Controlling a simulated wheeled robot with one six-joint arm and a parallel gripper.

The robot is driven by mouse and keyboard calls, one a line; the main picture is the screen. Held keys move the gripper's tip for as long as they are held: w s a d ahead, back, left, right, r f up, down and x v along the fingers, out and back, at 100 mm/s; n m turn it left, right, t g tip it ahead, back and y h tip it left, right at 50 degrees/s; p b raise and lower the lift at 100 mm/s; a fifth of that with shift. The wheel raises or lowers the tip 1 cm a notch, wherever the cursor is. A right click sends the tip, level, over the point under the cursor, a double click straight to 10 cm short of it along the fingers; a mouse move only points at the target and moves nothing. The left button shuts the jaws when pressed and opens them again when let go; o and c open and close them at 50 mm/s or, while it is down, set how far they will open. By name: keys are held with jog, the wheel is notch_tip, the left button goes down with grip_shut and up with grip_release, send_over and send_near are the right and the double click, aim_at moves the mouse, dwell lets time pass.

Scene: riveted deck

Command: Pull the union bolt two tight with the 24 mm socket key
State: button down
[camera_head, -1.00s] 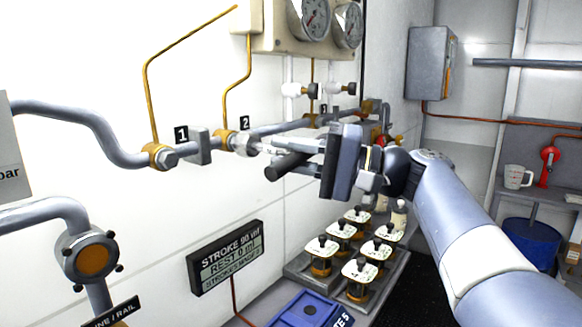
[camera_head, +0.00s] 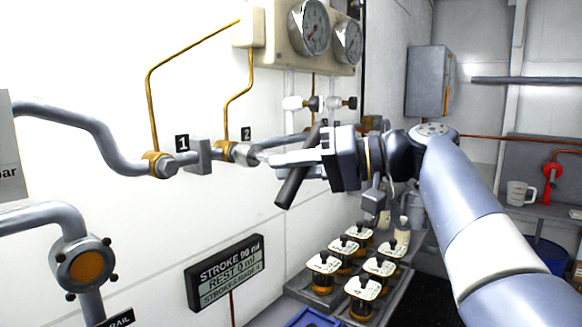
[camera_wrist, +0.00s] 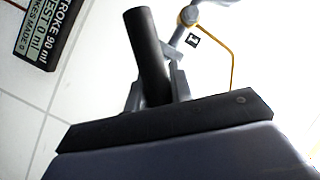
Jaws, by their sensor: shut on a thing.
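Union bolt two (camera_head: 242,153) sits on the pipe under the black 2 label, at a brass-coloured fitting (camera_head: 224,150). My gripper (camera_head: 290,159) is shut on the socket key (camera_head: 291,188), whose dark bar handle slants from upper right to lower left across the fingers. The key's head end is at bolt two; I cannot see clearly how far it is seated. In the wrist view the dark handle (camera_wrist: 148,55) stands between my fingers (camera_wrist: 157,98) and hides the bolt. Union bolt one (camera_head: 165,165) is to the left under the 1 label.
Two gauges (camera_head: 310,27) hang above on a panel. A stroke display (camera_head: 226,270) is on the wall below. Several white-topped jars (camera_head: 362,288) stand in a tray underneath. A thin brass line (camera_head: 249,75) runs up from bolt two's fitting.

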aim_at(304, 170)
jog(key=shift+w+a+p, duration=0.4)
jog(key=shift+w+a, duration=0.45)
jog(key=shift+a, duration=0.2)
dwell(0.9)
jog(key=shift+r, duration=0.1)
jog(key=shift+m, duration=0.4)
jog(key=shift+s+d, duration=0.1)
dwell(0.4)
jog(key=shift+s+d+b, duration=0.3)
jog(key=shift+s+d, duration=0.55)
jog(key=shift+d, duration=0.25)
jog(key=shift+s+d+b, duration=0.3)
jog(key=shift+s+d, duration=0.5)
jog(key=shift+d, duration=0.25)
